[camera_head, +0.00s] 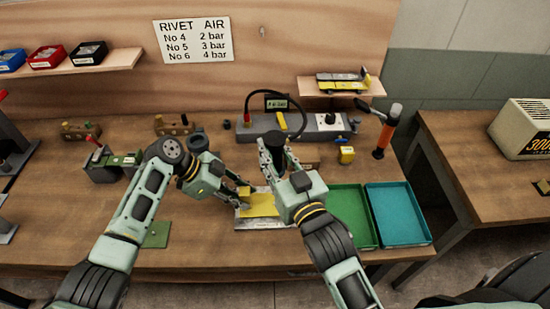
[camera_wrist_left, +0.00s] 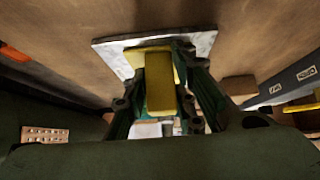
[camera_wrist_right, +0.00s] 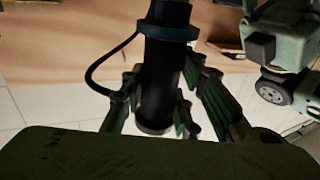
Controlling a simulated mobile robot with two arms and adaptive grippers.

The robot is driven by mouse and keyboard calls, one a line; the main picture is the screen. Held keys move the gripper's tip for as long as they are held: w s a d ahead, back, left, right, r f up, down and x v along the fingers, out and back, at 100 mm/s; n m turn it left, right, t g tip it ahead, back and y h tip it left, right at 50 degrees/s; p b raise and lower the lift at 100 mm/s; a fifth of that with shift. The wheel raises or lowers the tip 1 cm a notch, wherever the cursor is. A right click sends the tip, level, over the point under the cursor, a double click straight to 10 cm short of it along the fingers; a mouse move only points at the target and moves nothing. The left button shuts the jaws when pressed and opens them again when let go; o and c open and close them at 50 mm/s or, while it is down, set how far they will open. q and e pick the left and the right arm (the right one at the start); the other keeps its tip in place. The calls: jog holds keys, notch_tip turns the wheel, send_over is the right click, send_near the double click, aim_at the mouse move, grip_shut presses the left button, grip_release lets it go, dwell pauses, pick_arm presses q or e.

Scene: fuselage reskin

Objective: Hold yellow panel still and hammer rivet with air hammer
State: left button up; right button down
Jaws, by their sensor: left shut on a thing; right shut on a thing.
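The yellow panel (camera_head: 261,204) lies on a light metal plate (camera_head: 262,224) on the bench. My left gripper (camera_head: 244,193) is shut on the panel at its left side; the left wrist view shows the yellow piece (camera_wrist_left: 160,88) between the fingers. My right gripper (camera_head: 273,160) is shut on the air hammer (camera_head: 272,141), a black cylinder with a black hose, held above and behind the panel. The right wrist view shows the hammer's body (camera_wrist_right: 162,75) upright between the fingers. The hammer's tip and the rivet cannot be made out.
A green tray (camera_head: 371,240) and a teal tray (camera_head: 400,238) stand to the right. The front bench strip is mostly clear.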

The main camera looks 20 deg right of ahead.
jog(key=shift+r, duration=0.2)
pick_arm(q)
jog(key=o, duration=1)
jog(key=shift+o, duration=0.2)
jog(key=v, duration=1.2)
jog(key=shift+f, duration=0.2)
pick_arm(e)
jog(key=shift+s, duration=0.1)
